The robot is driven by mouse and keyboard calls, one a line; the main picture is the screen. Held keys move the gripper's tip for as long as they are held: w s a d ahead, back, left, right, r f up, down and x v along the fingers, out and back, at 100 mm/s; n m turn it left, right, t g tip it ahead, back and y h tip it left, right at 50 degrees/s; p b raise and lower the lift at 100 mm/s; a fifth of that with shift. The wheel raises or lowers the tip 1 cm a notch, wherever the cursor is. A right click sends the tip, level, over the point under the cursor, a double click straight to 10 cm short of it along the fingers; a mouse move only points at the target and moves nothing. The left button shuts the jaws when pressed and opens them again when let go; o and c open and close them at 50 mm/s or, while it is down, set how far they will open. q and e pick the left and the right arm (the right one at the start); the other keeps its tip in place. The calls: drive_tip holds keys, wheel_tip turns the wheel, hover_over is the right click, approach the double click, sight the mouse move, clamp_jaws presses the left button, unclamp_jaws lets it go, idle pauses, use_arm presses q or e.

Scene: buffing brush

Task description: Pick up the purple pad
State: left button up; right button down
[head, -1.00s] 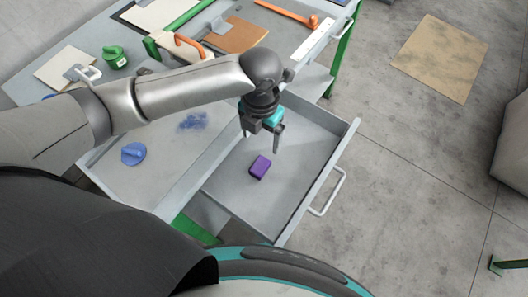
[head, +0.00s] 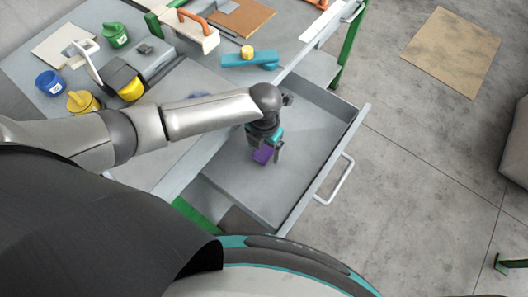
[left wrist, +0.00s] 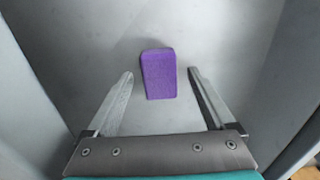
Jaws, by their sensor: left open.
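The purple pad (head: 262,156) lies on the floor of the open grey drawer (head: 225,180). My left gripper (left wrist: 160,74) is open, with one finger on each side of the pad and a gap to both. The fingers seem apart from the pad; their height above it is hard to tell. My right gripper is not in view.
The drawer's front wall and handle (head: 334,181) stand to the right of the gripper. On the worktop are a green pot (head: 115,36), a blue pot (head: 50,83), yellow items, a wooden-handled tool and a teal block (head: 248,60). The drawer floor around the pad is clear.

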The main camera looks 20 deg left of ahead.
use_arm(q)
drive_tip(key=shift+f, duration=0.35)
drive_tip(key=shift+c, duration=0.3)
clamp_jaws()
